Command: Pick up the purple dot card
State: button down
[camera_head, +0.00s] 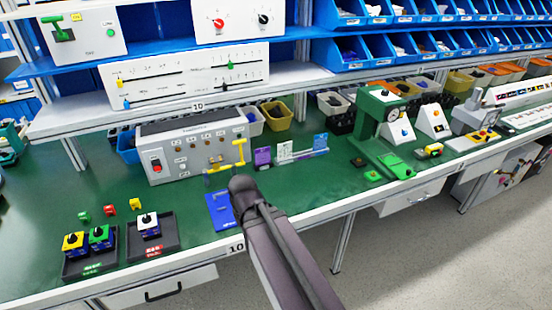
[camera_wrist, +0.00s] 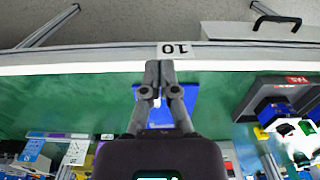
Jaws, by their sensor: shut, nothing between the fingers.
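The purple card (camera_head: 263,156) stands upright on the green bench, at the left end of a row of small cards, right of the white control panel. In the wrist view, part of the purple card (camera_wrist: 101,144) shows at the lower left, beside my gripper body. My gripper (camera_wrist: 160,68) is shut and empty, its fingertips together above the bench's front edge and a blue pad. It is apart from the card. In the head view my arm hides the fingertips, so I cannot see them there.
The blue pad (camera_head: 222,211) lies near the bench edge. White cards (camera_head: 285,152) and a blue card (camera_head: 320,142) stand right of the purple one. The control panel (camera_head: 190,148) with a yellow lever (camera_head: 239,153) is close on the left.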

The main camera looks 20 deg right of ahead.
aim_at(262, 156)
jog(key=k, duration=1.3)
jog(key=z, duration=0.7)
jog(key=i, duration=1.8)
jog(key=u, duration=0.55)
